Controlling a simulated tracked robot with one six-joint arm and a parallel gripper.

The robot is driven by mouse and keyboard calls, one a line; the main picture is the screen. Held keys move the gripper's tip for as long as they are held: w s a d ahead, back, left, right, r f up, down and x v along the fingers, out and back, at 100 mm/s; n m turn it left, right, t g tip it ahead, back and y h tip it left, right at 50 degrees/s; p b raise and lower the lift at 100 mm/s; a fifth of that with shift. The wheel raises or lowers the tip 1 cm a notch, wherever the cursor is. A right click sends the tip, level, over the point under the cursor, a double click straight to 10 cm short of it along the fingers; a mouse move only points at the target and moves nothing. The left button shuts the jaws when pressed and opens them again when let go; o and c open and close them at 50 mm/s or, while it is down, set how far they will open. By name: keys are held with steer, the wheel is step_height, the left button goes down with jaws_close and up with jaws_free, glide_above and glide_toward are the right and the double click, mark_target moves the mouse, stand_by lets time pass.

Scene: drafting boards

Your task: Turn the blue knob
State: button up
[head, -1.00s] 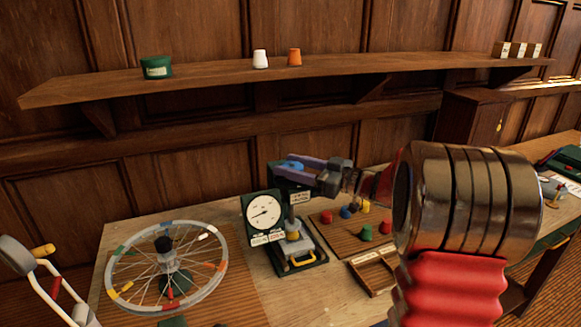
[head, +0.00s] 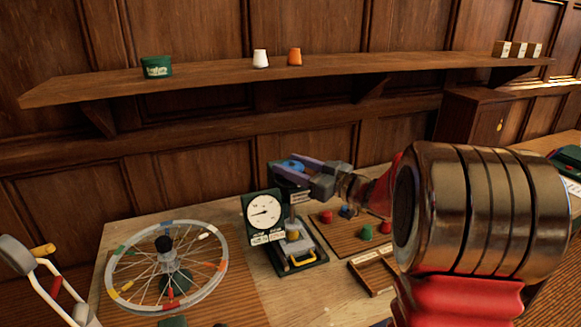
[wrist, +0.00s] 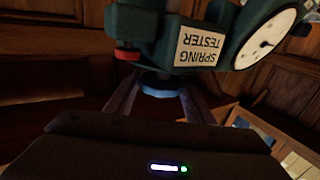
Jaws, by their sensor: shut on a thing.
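The blue knob (head: 291,164) sits on the dark green spring tester (head: 284,208), at the upper back of it beside the round white dial. In the wrist view the tester is upside down, and the blue knob (wrist: 160,90) shows as a blue disc between my two fingers. My gripper (head: 292,170) comes in from the right in the head view, with its fingers shut on the knob from both sides. The fingers partly hide the knob. A red knob (wrist: 128,53) is also on the tester in the wrist view, apart from my fingers.
A spoked wheel (head: 167,268) stands left of the tester. A wooden board with coloured pegs and a divided wooden tray (head: 374,271) lie to the right, below my arm. A wall shelf (head: 215,83) with small items runs above.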

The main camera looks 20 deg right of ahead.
steer(key=shift+m+t+h, duration=0.55)
steer(key=shift+m+h, duration=0.7)
steer(key=shift+h, duration=0.65)
steer(key=shift+m+t+h, duration=0.55)
steer(key=shift+m+h, duration=0.7)
steer(key=shift+h, duration=0.65)
steer(key=shift+m+h, duration=0.4)
steer(key=shift+h, duration=0.2)
steer(key=o, duration=1.1)
steer(key=shift+c, duration=0.2)
steer(key=shift+s, duration=0.1)
